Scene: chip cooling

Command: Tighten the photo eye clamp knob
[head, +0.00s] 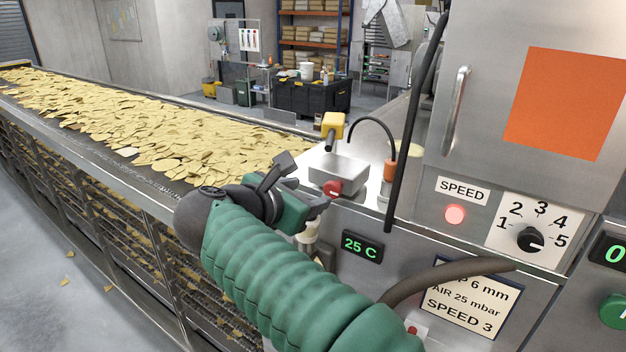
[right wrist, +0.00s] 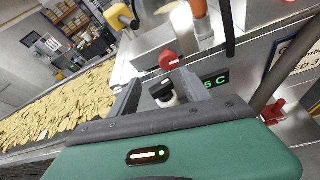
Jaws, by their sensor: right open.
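The photo eye (head: 333,126) is a yellow block on a dark stem above a grey metal clamp block (head: 338,172). The red clamp knob (head: 333,187) sits on the block's front face. It also shows in the right wrist view (right wrist: 168,60), just beyond the fingertips, with the photo eye (right wrist: 120,17) up and to the left. My right gripper (head: 298,187) is open and empty, left of and below the knob and apart from it. In the right wrist view the open fingers (right wrist: 159,78) point toward the knob. My left gripper is not in view.
A black-capped white fitting (right wrist: 163,94) shows between the fingers. An orange-tipped sensor (head: 390,170) with a black cable stands right of the clamp. The conveyor (head: 150,120) with chips runs left. A speed dial (head: 530,240), a "25 C" display (head: 362,246) and a brown hose (head: 440,275) are right.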

